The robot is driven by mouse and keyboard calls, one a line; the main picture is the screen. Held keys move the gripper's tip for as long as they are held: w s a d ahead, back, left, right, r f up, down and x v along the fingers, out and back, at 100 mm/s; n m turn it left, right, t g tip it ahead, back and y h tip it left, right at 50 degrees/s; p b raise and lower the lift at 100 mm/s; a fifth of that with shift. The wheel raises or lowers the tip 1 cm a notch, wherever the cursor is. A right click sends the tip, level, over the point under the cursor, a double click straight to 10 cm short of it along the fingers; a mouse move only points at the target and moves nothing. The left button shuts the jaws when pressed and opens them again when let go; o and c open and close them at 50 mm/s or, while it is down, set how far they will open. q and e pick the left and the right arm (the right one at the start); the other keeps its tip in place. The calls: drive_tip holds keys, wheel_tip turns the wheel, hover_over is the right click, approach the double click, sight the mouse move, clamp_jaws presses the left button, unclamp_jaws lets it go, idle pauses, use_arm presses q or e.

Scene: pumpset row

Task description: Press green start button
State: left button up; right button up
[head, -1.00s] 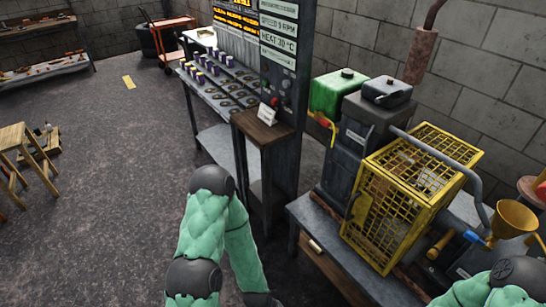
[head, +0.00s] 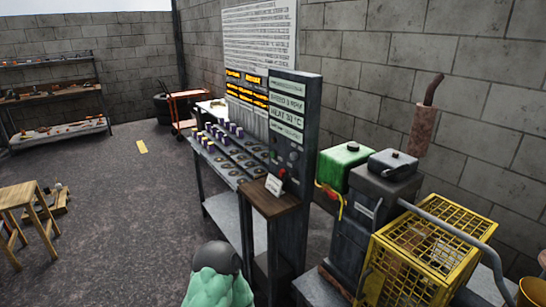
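A tall dark control panel (head: 296,180) stands at the middle of the head view. Its upper face carries light display strips (head: 287,105). Small knobs or buttons (head: 293,156) sit lower on that face, with a small red one (head: 282,172) near its left edge. They are too small to tell a green start button among them. My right gripper is out of view too.
A small wooden-topped stand (head: 272,200) with a white card (head: 274,185) stands before the panel. A sloped console (head: 228,150) with several knobs adjoins it. A yellow cage (head: 425,255) and a green-topped tank (head: 346,165) stand right. Floor at left is mostly clear around a wooden stool (head: 22,205).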

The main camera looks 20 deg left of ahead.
use_arm(q)
drive_tip(key=shift+c, duration=0.3)
clamp_jaws()
idle(0.6)
